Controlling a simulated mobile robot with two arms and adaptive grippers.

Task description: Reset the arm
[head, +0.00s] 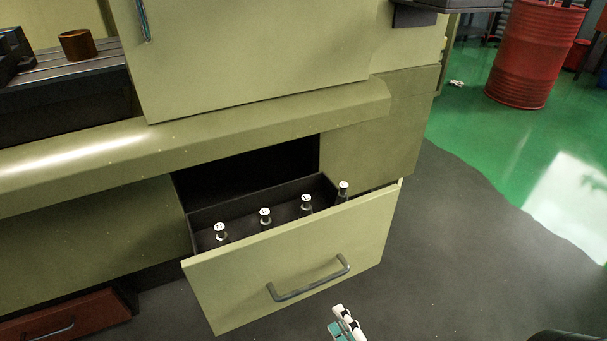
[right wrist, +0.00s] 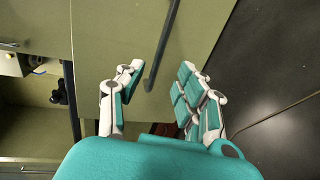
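My right gripper (head: 345,322) shows at the bottom of the head view, below the handle (head: 308,280) of the pulled-out drawer (head: 350,250). In the right wrist view the white and teal fingers of this gripper (right wrist: 158,78) are spread apart with nothing between them. The grey handle (right wrist: 163,45) lies beyond the fingertips there, and I see no contact with it. My left gripper shows in neither view.
Several white-topped items, one of them here (head: 265,216), stand in the open drawer, which juts out from the olive machine (head: 370,130). A dark red drawer (head: 70,318) is at lower left. A red barrel (head: 530,55) stands at upper right.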

